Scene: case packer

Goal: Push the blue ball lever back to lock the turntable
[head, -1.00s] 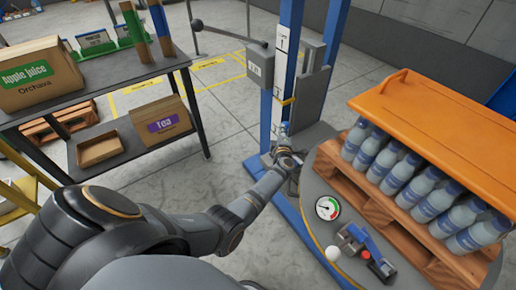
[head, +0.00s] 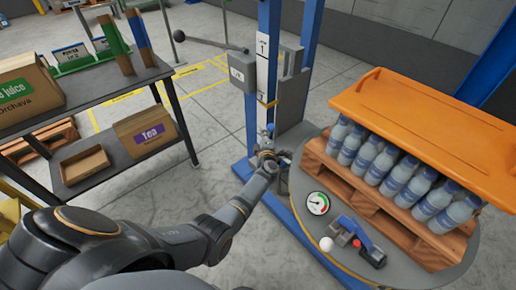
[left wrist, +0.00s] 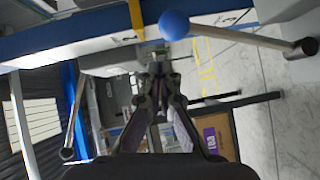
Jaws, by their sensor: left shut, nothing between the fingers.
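The blue ball (left wrist: 174,24) of the lever shows large in the left wrist view, on a pale rod running right to a dark pivot (left wrist: 305,46). In the head view the ball (head: 270,127) is small, in front of the blue post and just beyond my left gripper (head: 267,148). In the left wrist view my left gripper (left wrist: 152,75) is shut and empty, its tips pointing toward the post, with the ball above and right of them. I cannot tell whether they touch. The grey turntable (head: 297,186) is right of the gripper. My right gripper is out of view.
On the turntable are a wooden pallet (head: 345,187) with several bottles under an orange cover (head: 430,120), a gauge (head: 317,203) and a blue clamp (head: 352,230) with a white ball. A grey shelf (head: 110,100) with boxes stands left. A black-knobbed lever (head: 210,42) sticks out from the post.

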